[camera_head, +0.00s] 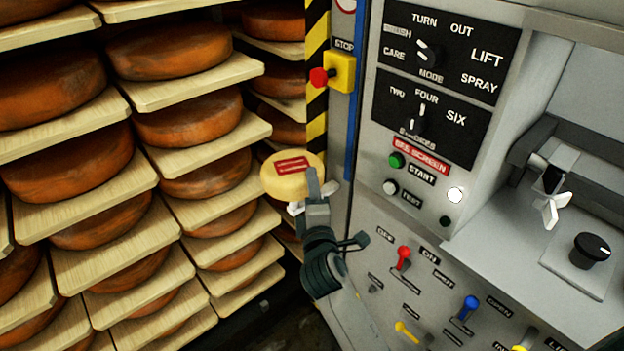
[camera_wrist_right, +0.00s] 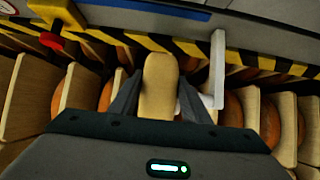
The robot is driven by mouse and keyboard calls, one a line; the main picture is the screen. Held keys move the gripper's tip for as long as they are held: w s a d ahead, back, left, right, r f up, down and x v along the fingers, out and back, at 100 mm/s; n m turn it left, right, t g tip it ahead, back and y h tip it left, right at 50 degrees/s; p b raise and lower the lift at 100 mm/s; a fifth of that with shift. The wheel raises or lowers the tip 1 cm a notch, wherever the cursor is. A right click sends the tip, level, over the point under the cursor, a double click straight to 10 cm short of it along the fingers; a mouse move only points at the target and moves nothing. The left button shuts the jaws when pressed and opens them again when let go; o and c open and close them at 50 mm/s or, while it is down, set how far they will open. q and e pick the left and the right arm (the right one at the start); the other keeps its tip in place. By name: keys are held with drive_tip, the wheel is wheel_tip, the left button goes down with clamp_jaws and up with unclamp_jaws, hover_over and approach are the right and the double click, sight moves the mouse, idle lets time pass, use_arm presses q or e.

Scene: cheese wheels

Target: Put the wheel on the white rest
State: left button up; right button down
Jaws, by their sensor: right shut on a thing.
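The small pale-yellow wheel (camera_head: 284,181) with a red label is held in my right gripper (camera_head: 314,190), beside the machine's left edge. In the right wrist view, the wheel (camera_wrist_right: 159,88) stands edge-on between the two dark fingers of the gripper (camera_wrist_right: 158,100), which are shut on it. White parts, seemingly the white rest (camera_head: 295,209), show just under the wheel in the head view. In the right wrist view a white upright with a short arm (camera_wrist_right: 218,72) is close to the right of the wheel. Whether the wheel touches it I cannot tell. My left gripper is out of view.
Racks of large orange-brown cheeses on pale boards (camera_head: 105,262) fill the left side. The grey control panel (camera_head: 440,190) stands close on the right. A yellow box with a red stop button (camera_head: 340,72) is above the wheel, next to a yellow-black striped edge (camera_head: 317,40).

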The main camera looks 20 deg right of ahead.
idle(0.4)
drive_tip(key=c, duration=1)
unclamp_jaws()
drive_tip(key=shift+f, duration=0.2)
drive_tip(key=shift+s, duration=0.1)
drive_tip(key=shift+r, duration=0.1)
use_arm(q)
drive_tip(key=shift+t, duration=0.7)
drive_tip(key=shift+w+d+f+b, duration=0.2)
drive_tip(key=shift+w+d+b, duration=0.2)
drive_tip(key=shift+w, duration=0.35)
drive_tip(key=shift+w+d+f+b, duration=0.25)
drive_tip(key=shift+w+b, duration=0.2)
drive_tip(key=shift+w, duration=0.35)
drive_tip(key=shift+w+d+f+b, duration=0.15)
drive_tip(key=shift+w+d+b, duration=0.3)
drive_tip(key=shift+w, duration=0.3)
use_arm(e)
drive_tip(key=v, duration=1.2)
